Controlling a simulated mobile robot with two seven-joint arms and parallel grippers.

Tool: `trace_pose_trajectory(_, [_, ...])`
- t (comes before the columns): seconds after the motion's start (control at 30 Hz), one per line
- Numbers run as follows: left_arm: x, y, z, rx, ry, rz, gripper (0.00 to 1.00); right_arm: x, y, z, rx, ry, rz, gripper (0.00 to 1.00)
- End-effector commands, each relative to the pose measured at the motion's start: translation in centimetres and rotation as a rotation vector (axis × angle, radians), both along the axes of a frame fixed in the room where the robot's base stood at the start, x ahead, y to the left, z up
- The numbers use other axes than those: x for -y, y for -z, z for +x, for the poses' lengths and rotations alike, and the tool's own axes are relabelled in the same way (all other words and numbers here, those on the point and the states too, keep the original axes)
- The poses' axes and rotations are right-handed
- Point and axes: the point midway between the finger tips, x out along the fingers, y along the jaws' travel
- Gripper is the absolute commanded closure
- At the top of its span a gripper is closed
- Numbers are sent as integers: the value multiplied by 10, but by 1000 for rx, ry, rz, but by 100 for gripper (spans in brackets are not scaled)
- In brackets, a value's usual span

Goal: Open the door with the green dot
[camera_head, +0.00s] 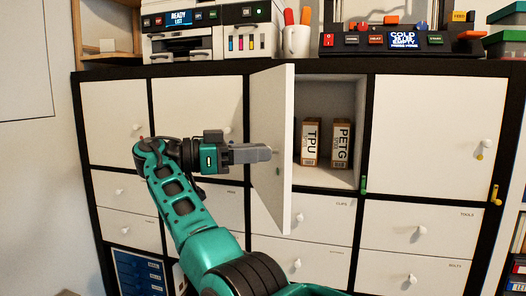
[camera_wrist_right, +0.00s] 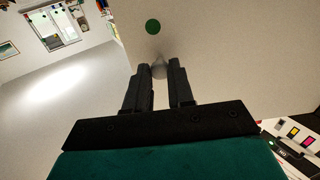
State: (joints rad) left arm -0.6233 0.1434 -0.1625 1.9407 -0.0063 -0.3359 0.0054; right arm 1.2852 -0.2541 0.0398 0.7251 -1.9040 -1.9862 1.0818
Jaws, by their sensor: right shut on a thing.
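The white door (camera_head: 271,110) of the third upper compartment stands swung out from its left side, well open, with its outer face towards the left. Its green dot (camera_wrist_right: 152,27) shows clearly in the right wrist view. My right gripper (camera_head: 264,153) is at the door's outer face. In the right wrist view its two fingers (camera_wrist_right: 159,82) are closed around the door's pale round knob (camera_wrist_right: 158,70), just below the dot in the picture. The knob is hidden by the gripper in the head view. My left gripper is not in view.
Inside the open compartment stand a TPU box (camera_head: 310,142) and a PETG box (camera_head: 341,145). Closed doors (camera_head: 420,120) and drawers with knobs surround it. A printer (camera_head: 182,35), a pen cup (camera_head: 297,40) and a control panel (camera_head: 390,40) stand on top.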

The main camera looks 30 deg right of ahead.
Motion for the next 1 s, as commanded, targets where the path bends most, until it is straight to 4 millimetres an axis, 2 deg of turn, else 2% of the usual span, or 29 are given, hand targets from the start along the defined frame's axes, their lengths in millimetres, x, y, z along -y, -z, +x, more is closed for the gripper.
trace_pose_trajectory(0.2, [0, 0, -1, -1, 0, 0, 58, -7, 0, -1, 0, 13, 0, 100])
trace_pose_trajectory(0.6, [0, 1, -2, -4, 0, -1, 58, -7, 0, -1, 0, 14, 1, 100])
trace_pose_trajectory(0.63, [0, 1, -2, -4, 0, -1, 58, -7, 0, -1, 0, 15, 1, 74])
trace_pose_trajectory(0.87, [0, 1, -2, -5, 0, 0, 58, -7, 0, -1, 0, 14, 1, 52])
trace_pose_trajectory(1.0, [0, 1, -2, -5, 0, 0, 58, -7, 0, -1, 0, 14, 1, 52])
